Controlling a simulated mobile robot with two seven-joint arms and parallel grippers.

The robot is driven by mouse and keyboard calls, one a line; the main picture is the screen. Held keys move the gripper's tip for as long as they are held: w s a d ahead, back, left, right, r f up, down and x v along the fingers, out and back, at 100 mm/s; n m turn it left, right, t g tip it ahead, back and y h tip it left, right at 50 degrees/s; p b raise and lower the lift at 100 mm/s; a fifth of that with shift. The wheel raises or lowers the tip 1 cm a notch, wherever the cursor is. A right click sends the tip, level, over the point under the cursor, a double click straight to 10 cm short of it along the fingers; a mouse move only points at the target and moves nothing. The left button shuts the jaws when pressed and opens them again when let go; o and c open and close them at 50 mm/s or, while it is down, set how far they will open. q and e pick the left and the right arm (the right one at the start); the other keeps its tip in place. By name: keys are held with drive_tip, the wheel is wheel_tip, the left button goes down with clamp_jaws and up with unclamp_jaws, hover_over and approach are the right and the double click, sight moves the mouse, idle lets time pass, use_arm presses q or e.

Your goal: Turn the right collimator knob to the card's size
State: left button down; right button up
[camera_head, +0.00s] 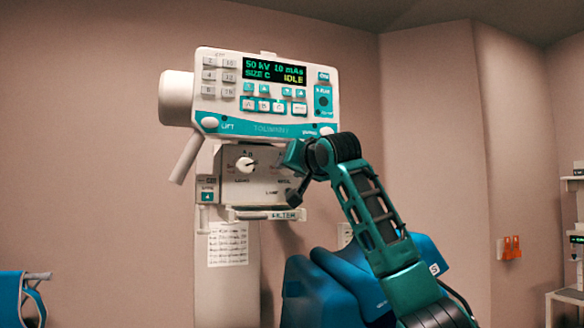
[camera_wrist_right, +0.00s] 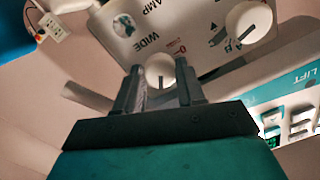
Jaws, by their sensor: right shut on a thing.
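The collimator box (camera_head: 265,180) hangs below the control panel (camera_head: 265,95), whose display (camera_head: 275,71) reads 50 kV, 10 mAs, SIZE C and IDLE. The white left knob (camera_head: 246,165) is free; it also shows at the top right of the wrist view (camera_wrist_right: 249,21). My right gripper (camera_head: 294,160) is at the right side of the box face and hides the right knob in the head view. In the wrist view its fingers (camera_wrist_right: 158,88) are shut on the white right knob (camera_wrist_right: 160,70), whose dark pointer line faces the gripper. My left gripper is not in view.
A paper card (camera_head: 228,244) with small, unreadable text hangs on the column below the box. A filter tray (camera_head: 268,214) juts out under the box. A blue padded shape (camera_head: 325,295) stands below my right arm. Shelves (camera_head: 568,295) are at the far right.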

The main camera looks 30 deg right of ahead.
drive_tip(key=shift+f, duration=0.1)
drive_tip(key=o, duration=1)
drive_tip(key=shift+o, duration=0.2)
drive_tip(key=shift+s, duration=0.1)
drive_tip(key=s+a+b, duration=0.2)
drive_tip(key=s+b, duration=0.1)
drive_tip(key=s, duration=0.9)
drive_tip(key=shift+s+a+r, duration=0.15)
drive_tip(key=shift+s+r, duration=0.1)
drive_tip(key=shift+r, duration=0.05)
